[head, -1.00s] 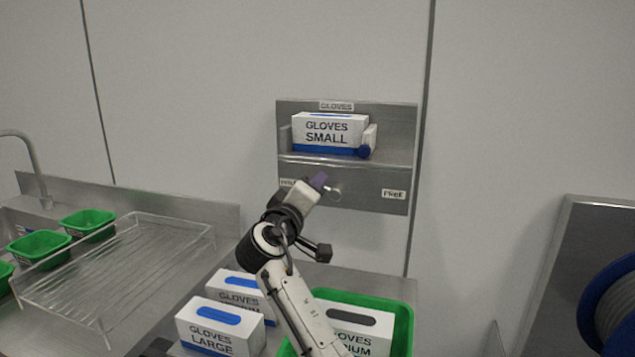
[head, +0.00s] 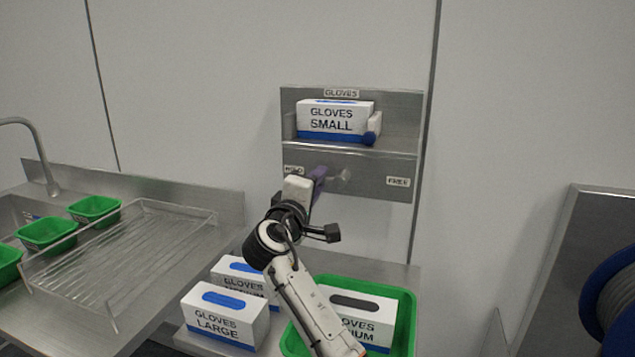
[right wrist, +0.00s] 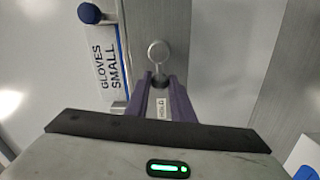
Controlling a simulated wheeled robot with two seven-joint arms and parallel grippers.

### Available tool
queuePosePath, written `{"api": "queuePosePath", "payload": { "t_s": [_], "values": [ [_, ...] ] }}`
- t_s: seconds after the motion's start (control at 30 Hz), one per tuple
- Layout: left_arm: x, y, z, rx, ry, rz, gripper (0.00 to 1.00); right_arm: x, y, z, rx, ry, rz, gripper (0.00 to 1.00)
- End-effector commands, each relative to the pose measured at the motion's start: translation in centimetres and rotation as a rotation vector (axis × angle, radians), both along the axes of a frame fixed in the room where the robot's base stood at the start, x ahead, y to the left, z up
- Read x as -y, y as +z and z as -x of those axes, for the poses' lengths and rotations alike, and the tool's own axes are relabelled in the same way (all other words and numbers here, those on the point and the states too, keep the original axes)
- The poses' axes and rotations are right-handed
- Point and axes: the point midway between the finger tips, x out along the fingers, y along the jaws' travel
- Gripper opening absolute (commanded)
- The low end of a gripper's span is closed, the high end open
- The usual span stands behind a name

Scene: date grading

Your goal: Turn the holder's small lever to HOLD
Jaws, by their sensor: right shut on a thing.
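The glove holder (head: 352,160) is a steel wall unit with a HOLD label (head: 293,170) at left and a FREE label (head: 398,182) at right. My right gripper (head: 319,175) is at its lower front panel, close to HOLD. In the right wrist view its purple fingers (right wrist: 160,85) are shut on the dark end of the small lever (right wrist: 158,68). The lever's round pale part (right wrist: 158,48) shows beyond the fingertips. The lever points toward the HOLD label (right wrist: 162,106), which shows between the fingers. In the head view the gripper hides most of the lever. My left gripper is out of view.
Below are a green crate (head: 405,310) holding a glove box, and more glove boxes (head: 225,316). A clear rack (head: 120,260) stands at left.

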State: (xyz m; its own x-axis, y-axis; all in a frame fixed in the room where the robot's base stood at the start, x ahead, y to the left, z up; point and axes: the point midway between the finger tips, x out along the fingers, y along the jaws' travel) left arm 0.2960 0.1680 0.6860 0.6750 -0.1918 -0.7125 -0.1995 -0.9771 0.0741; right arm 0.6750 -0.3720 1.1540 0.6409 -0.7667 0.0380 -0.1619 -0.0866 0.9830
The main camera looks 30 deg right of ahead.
Motion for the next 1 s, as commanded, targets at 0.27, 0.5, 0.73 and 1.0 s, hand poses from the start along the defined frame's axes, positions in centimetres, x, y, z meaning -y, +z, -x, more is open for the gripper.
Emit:
{"api": "queuePosePath", "payload": {
  "t_s": [0.27,0.5,0.73,1.0],
  "values": [
    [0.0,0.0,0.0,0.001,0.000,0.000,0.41,-0.1,-0.3,0.0,-0.005,0.001,-0.002,0.32],
    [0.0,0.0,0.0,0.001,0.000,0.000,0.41,0.0,-0.1,0.0,-0.002,0.000,-0.001,0.40],
    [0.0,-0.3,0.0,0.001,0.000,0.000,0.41,-0.9,-0.3,0.7,-0.001,0.002,-0.003,0.40],
    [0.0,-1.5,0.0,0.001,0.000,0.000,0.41,-5.0,-0.7,4.0,-0.002,0.004,-0.003,0.40]
  ]
}}
